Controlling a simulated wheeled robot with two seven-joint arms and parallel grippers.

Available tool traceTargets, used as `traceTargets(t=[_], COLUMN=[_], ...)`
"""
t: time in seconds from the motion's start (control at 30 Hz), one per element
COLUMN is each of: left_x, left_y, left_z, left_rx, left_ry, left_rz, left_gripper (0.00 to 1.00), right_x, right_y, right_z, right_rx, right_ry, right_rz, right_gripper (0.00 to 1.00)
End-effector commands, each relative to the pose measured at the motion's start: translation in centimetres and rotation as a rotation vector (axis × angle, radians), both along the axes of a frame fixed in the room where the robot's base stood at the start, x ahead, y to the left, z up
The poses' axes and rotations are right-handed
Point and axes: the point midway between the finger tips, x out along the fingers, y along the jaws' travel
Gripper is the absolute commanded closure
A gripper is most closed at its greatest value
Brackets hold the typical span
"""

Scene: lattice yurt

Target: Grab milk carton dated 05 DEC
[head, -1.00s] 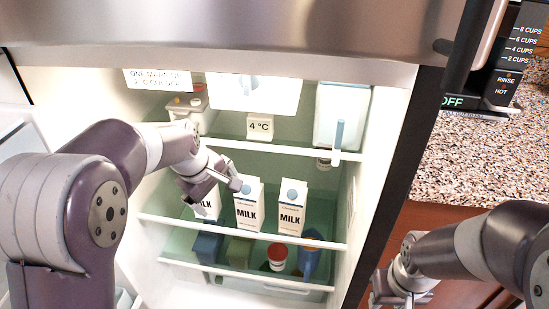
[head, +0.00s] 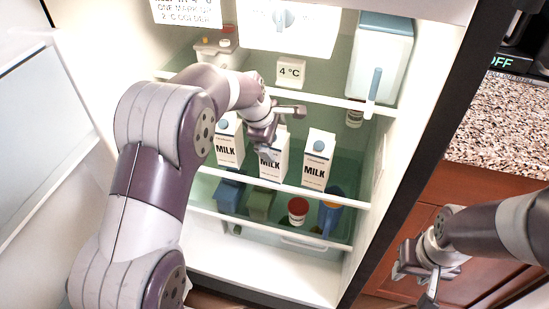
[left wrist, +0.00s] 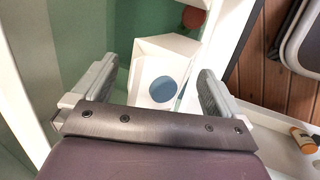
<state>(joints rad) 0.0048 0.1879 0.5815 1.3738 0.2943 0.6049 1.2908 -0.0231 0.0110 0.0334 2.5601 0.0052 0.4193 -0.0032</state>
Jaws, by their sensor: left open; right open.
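Three white milk cartons with blue caps stand in a row on the fridge's middle shelf: a left one (head: 229,147), a middle one (head: 272,168) and a right one (head: 317,163). Each reads MILK; no date is legible. My left gripper (head: 280,130) is open in front of the middle carton's top and hides part of it. In the left wrist view a carton top with a blue cap (left wrist: 163,89) shows between the open fingers (left wrist: 157,78), with no clear contact. My right gripper (head: 416,278) is open and empty outside the fridge, at lower right.
Several containers, including a red-lidded jar (head: 298,210), sit below the cartons. The fridge wall is close on the right; a granite counter (head: 500,125) is beyond.

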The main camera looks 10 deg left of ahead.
Motion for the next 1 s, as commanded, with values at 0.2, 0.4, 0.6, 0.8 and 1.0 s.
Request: traceTargets(t=[0.2, 0.4, 0.6, 0.8, 1.0], left_x=[0.2, 0.2, 0.1, 0.2, 0.2], left_y=[-0.1, -0.1, -0.1, -0.1, -0.1], left_z=[-0.2, -0.2, -0.2, -0.1, 0.7], left_rx=[0.0, 0.0, 0.0, 0.0, 0.0], left_ry=[-0.002, -0.001, -0.001, -0.005, -0.005], left_rz=[-0.001, -0.001, -0.001, 0.0, -0.001], left_gripper=[0.0, 0.55, 1.0, 1.0, 1.0], right_x=[0.0, 0.0, 0.0, 0.0, 0.0], right_y=[0.0, 0.0, 0.0, 0.0, 0.0], right_z=[0.0, 0.0, 0.0, 0.0, 0.4], right_rx=[0.0, 0.0, 0.0, 0.0, 0.0], right_ry=[0.0, -0.001, 0.0, 0.0, 0.0], right_rz=[0.0, 0.0, 0.0, 0.0, 0.0], right_gripper=[0.57, 0.57, 0.57, 0.57, 0.57])
